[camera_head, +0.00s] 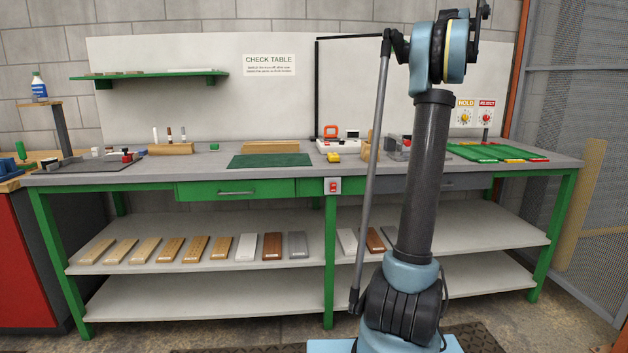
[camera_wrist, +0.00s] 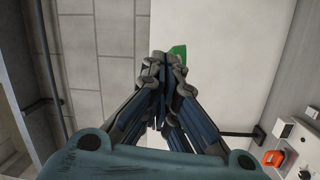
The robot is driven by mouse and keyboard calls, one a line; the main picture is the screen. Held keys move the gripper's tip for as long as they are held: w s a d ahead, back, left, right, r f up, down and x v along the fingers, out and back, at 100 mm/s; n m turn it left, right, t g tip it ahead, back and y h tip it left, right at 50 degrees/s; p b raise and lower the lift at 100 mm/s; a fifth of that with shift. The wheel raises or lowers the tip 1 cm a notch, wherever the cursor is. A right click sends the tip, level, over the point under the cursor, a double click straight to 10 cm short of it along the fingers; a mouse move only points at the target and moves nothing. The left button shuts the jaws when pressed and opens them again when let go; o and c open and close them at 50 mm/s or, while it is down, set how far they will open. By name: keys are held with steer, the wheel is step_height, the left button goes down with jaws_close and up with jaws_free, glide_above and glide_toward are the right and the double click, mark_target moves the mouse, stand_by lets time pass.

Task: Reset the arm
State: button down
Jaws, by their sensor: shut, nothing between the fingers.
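My gripper (camera_wrist: 162,62) shows in the wrist view with its fingers together and nothing between them. Beyond it are the block wall, the white back panel and a bit of the green shelf (camera_wrist: 178,51). In the head view my arm rises at right of centre, and its upper end leaves the top of the picture; the gripper itself is not visible there. The arm stands in front of the check table (camera_head: 215,164) and hides part of its top and shelf.
Several boards (camera_head: 172,249) lie in a row on the table's lower shelf. A green mat (camera_head: 270,160) and an orange-and-white device (camera_head: 331,144) are on the tabletop. A green tray (camera_head: 487,152) is at right, near a mesh fence (camera_head: 575,110). A red cabinet (camera_head: 22,265) stands at left.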

steer(key=s+a+f+m+g, duration=0.4)
steer(key=s+a+f, duration=0.7)
steer(key=s+f, duration=1)
steer(key=s+a+f+m+g+y, duration=0.1)
steer(key=s+a+f+m+g, duration=0.4)
steer(key=s+a+f, duration=0.6)
steer(key=s+a+f+m+g+y, duration=0.1)
steer(key=s+a+f+m+g, duration=0.4)
steer(key=s+f, duration=2.6)
steer(key=a+f+g, duration=0.2)
steer(key=a+f, duration=0.2)
steer(key=a, duration=0.2)
steer(key=shift+s+f, duration=0.2)
steer(key=shift+s, duration=0.2)
steer(key=shift+a, duration=0.1)
